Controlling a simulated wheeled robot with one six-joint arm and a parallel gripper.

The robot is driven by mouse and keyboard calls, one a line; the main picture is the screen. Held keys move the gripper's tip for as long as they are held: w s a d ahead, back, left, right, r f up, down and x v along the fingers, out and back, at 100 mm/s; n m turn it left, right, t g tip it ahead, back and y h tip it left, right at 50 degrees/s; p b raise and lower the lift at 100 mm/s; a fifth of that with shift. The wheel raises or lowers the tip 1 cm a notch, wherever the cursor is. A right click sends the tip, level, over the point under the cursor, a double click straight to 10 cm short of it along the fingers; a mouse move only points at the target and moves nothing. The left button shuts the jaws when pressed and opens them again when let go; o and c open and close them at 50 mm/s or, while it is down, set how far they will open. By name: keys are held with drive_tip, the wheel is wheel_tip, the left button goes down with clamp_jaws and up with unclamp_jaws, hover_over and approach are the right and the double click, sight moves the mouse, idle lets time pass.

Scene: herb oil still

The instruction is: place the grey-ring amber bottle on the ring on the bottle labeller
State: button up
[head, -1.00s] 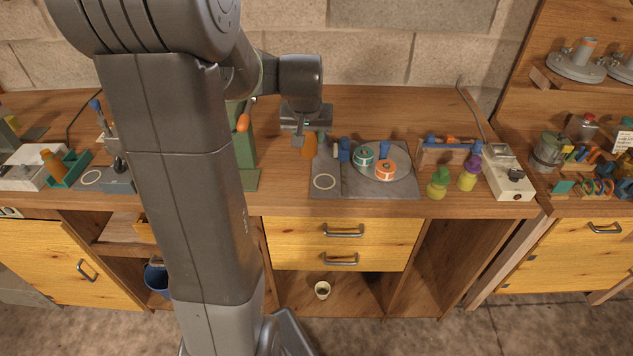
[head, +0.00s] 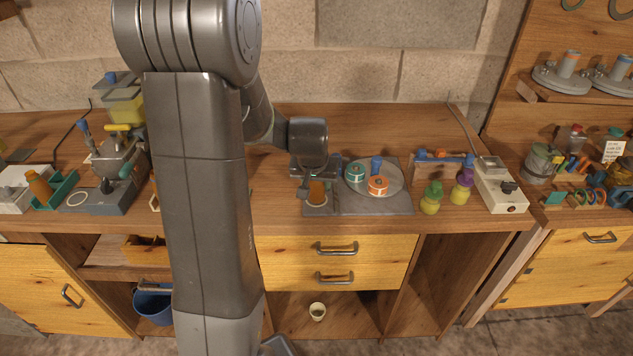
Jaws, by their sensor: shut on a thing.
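My gripper (head: 308,185) is shut on an amber bottle (head: 318,193), held upright over the front left part of the bottle labeller (head: 352,207). The labeller is a grey plate with a teal reel (head: 355,172), an orange reel (head: 378,185) and a blue part behind them. A grey ring on the bottle is too small to make out.
Yellow-green (head: 431,198) and purple-topped (head: 463,186) bottles stand right of the labeller, beside a white box (head: 501,188). At left, a grey press (head: 115,180) has its own pale ring. Another amber bottle (head: 40,184) stands in a teal holder. My arm hides the bench between.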

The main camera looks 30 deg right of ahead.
drive_tip(key=o, duration=0.5)
drive_tip(key=shift+f, duration=0.15)
drive_tip(key=o, duration=0.5)
drive_tip(key=shift+r, duration=0.35)
drive_tip(key=v, duration=1.1)
drive_tip(key=shift+s+a+r, duration=0.15)
drive_tip(key=shift+a+r, duration=0.1)
drive_tip(key=shift+r, duration=0.05)
